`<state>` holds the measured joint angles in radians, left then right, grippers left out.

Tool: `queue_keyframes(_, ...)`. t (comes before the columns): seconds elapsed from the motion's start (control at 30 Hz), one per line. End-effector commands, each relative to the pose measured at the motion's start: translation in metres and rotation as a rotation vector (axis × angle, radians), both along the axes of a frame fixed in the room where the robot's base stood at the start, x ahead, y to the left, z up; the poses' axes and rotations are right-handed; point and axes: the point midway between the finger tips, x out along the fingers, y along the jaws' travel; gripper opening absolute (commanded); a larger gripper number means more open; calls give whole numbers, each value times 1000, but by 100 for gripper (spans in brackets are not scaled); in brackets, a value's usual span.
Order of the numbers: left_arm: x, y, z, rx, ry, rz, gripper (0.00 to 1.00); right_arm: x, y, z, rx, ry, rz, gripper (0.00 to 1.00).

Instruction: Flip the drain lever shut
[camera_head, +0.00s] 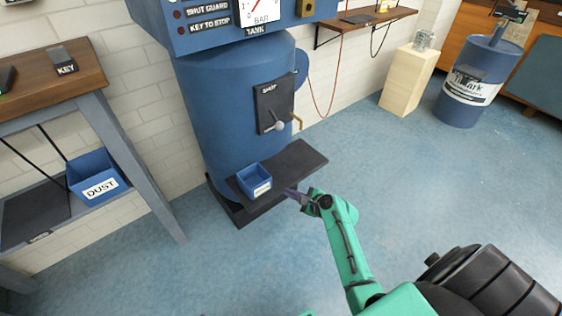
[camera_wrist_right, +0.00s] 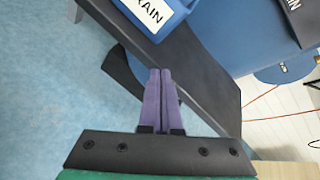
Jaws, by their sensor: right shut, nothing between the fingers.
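The drain lever (camera_head: 281,125) has a grey rounded knob and sits low on a dark panel (camera_head: 268,103) on the blue tank (camera_head: 222,125). The knob is at the panel's lower edge, away from the label at its top, which seems to read SHUT. My right gripper (camera_head: 289,191) is shut and empty, below the lever, close to the dark shelf's front edge. In the right wrist view its purple fingers (camera_wrist_right: 160,76) lie together over that edge. I cannot make out the lever in that view. My left gripper is not in view.
A blue bin labelled DRAIN (camera_head: 254,180) stands on the dark shelf (camera_head: 300,160), left of my right gripper. A brass spout (camera_head: 298,122) sticks out beside the lever. A workbench (camera_head: 60,85) with a DUST bin (camera_head: 95,177) is at left. Floor at right is open.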

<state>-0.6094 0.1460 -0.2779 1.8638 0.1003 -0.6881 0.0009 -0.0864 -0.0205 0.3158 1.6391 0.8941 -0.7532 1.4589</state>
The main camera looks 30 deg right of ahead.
Motion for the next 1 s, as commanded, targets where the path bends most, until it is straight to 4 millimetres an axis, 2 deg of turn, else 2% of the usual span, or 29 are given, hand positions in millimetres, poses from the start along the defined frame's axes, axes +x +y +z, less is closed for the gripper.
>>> queue_keyframes(0.03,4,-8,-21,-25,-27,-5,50,15,-7,-4,145,-52,-69,0)
queue_keyframes(0.1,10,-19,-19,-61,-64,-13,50,29,-17,22,370,-118,-143,0)
queue_keyframes(0.2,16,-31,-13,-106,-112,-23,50,39,-29,58,653,-200,-193,0)
queue_keyframes(0.33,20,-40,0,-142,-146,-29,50,40,-38,93,875,-253,-197,0)
queue_keyframes(0.47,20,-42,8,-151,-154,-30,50,39,-39,106,929,-262,-194,0)
queue_keyframes(0.77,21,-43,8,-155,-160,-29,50,43,-38,106,926,-260,-195,0)
queue_keyframes(0.87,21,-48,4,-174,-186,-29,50,54,-35,106,927,-260,-195,0)
queue_keyframes(1.0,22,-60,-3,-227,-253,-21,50,82,-27,108,926,-261,-193,0)
